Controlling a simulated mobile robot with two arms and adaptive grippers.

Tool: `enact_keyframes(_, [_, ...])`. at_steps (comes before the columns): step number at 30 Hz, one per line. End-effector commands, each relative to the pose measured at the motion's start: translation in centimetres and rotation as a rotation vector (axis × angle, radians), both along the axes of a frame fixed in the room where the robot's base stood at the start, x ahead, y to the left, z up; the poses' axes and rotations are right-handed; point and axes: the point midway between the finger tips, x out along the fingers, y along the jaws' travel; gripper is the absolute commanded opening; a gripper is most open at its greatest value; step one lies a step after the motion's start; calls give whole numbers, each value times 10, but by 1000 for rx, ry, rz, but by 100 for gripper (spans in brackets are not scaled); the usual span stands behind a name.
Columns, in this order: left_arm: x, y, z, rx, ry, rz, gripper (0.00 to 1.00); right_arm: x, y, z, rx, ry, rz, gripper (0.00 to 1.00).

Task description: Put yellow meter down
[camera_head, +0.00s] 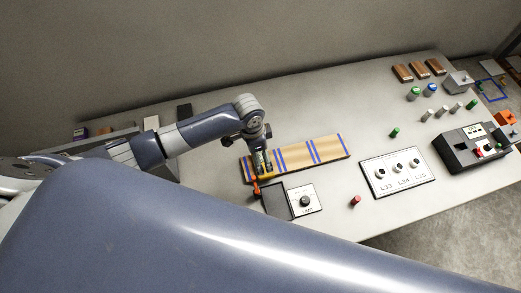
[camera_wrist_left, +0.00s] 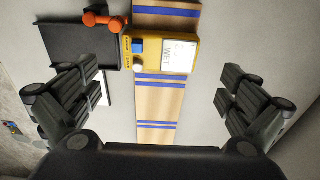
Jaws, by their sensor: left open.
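The yellow meter (camera_wrist_left: 160,53) has a white display and blue and white knobs. In the left wrist view it lies across the wooden board with blue stripes (camera_wrist_left: 160,105), near the top middle. In the head view the board (camera_head: 322,150) lies mid-table, and the meter is mostly hidden by my gripper. My left gripper (camera_head: 262,168) is over the board's left end. In the left wrist view its fingers (camera_wrist_left: 162,92) are spread wide, apart from the meter, with nothing between them. My right gripper is not in view.
An orange dumbbell-shaped piece (camera_wrist_left: 104,21) lies by a black panel (camera_wrist_left: 70,45). A white dial plate (camera_head: 306,201), a socket plate (camera_head: 397,174) and a black device (camera_head: 470,147) stand to the right. Small cylinders and brown blocks (camera_head: 418,70) are at the far right.

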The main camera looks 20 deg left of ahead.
Motion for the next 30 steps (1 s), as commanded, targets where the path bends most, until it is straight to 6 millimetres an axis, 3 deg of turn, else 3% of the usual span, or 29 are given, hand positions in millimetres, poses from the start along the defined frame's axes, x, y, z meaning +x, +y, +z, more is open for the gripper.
enact_keyframes(1, [0, 1, 12, 0, 0, 0, 100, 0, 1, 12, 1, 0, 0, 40])
enact_keyframes(3, [-1, 2, 18, 0, -1, 0, 100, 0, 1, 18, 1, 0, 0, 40])
enact_keyframes(9, [-3, 4, 38, 0, 0, 0, 100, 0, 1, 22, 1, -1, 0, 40])
enact_keyframes(30, [-3, 4, 39, -1, 1, 0, 100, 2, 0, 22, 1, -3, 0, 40])
